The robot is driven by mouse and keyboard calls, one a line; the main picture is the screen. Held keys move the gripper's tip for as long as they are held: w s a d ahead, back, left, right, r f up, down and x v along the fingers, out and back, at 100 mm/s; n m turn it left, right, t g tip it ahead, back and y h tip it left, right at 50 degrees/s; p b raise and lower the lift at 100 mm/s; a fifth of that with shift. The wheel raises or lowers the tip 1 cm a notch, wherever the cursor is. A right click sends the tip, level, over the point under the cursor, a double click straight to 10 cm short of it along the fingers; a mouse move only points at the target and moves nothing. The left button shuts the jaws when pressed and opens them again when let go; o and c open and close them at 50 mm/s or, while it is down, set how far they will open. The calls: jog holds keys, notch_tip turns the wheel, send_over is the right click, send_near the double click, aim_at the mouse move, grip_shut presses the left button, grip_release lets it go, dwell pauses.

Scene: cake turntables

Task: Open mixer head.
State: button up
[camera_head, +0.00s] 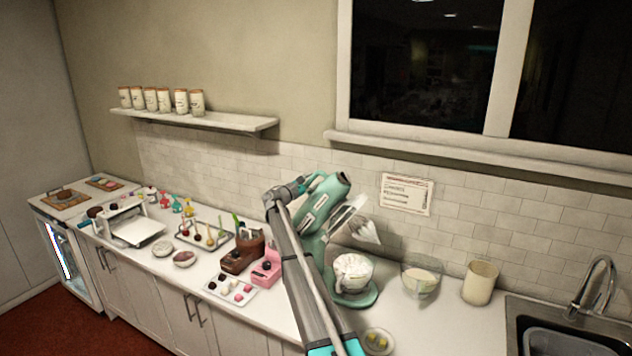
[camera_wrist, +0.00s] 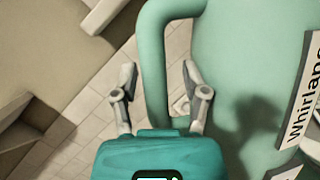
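The teal stand mixer's head (camera_head: 328,198) is tilted up, with its whisk (camera_head: 366,232) raised clear of the bowl (camera_head: 352,272) of white cream. The mixer's teal body and lettered label fill the right of the wrist view (camera_wrist: 235,60). A curved teal handle (camera_wrist: 154,70) runs down from the body there. My gripper (camera_wrist: 160,72) is open, with one finger on each side of the handle; I cannot tell whether they touch it. In the head view my gripper (camera_head: 305,184) is at the left side of the raised head, and my arm hides part of the mixer.
A glass bowl (camera_head: 421,278) and a beige canister (camera_head: 480,283) stand right of the mixer, before the sink (camera_head: 520,310). A pink machine (camera_head: 267,268) and a tray of sweets (camera_head: 232,290) crowd the left. A shelf (camera_head: 200,118) with jars hangs on the wall.

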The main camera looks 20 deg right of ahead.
dwell(0.4)
jog(key=b+v, duration=0.3)
jog(key=v, duration=1.2)
jog(key=shift+s+a+f, duration=0.15)
jog(key=shift+a, duration=0.2)
dwell(1.5)
dwell(0.5)
